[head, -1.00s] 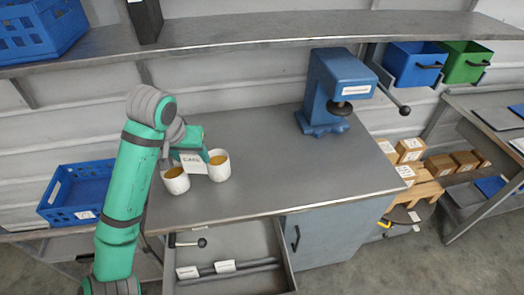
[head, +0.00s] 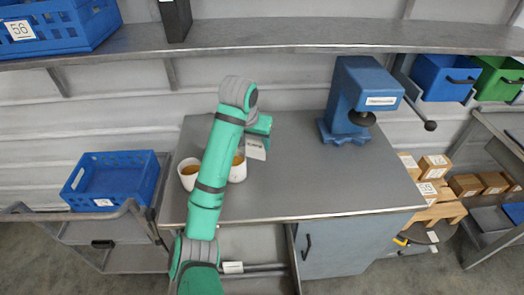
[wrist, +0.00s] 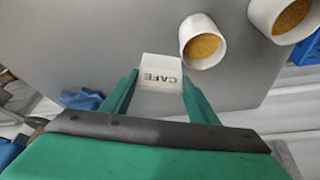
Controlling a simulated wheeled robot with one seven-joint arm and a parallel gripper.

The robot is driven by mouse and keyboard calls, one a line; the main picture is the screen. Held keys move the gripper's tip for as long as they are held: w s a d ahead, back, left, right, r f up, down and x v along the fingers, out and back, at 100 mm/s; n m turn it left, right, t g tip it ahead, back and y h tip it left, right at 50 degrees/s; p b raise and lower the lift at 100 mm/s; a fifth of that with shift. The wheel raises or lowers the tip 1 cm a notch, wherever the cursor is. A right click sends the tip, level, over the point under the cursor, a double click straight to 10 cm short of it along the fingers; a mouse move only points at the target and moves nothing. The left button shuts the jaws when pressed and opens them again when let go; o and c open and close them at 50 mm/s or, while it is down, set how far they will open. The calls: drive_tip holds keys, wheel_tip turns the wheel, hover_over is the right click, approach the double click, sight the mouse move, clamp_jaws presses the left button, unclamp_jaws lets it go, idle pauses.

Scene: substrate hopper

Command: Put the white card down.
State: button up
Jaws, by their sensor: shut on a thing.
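The white card (head: 256,149), printed "CAFE", is in my gripper (head: 262,135) above the grey workbench (head: 300,185), behind and to the right of the two cups. In the wrist view the card (wrist: 161,70) stands between the two green fingers of my gripper (wrist: 159,90), which are shut on its sides. I cannot tell whether its lower edge touches the bench. My arm partly hides the right white cup (head: 239,172). The left white cup (head: 188,178) is also on the bench. Both hold something tan.
A blue press (head: 355,100) stands at the back right of the bench. The bench right of the card is clear. A blue crate (head: 108,182) is at the left. A shelf (head: 290,36) runs above. An open drawer (head: 255,274) is below the bench front.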

drive_tip(key=shift+w+d+r+x, duration=0.15)
drive_tip(key=shift+w+x, duration=0.1)
drive_tip(key=shift+x, duration=1.65)
drive_tip(key=shift+w+d+r+x, duration=0.15)
drive_tip(key=shift+w+x, duration=0.15)
drive_tip(key=shift+x, duration=1.6)
drive_tip(key=shift+w+d+r+x, duration=0.15)
drive_tip(key=shift+w+x, duration=0.1)
drive_tip(key=shift+x, duration=1.65)
drive_tip(key=shift+f, duration=0.2)
drive_tip(key=o, duration=1.1)
drive_tip(key=shift+w, duration=0.1)
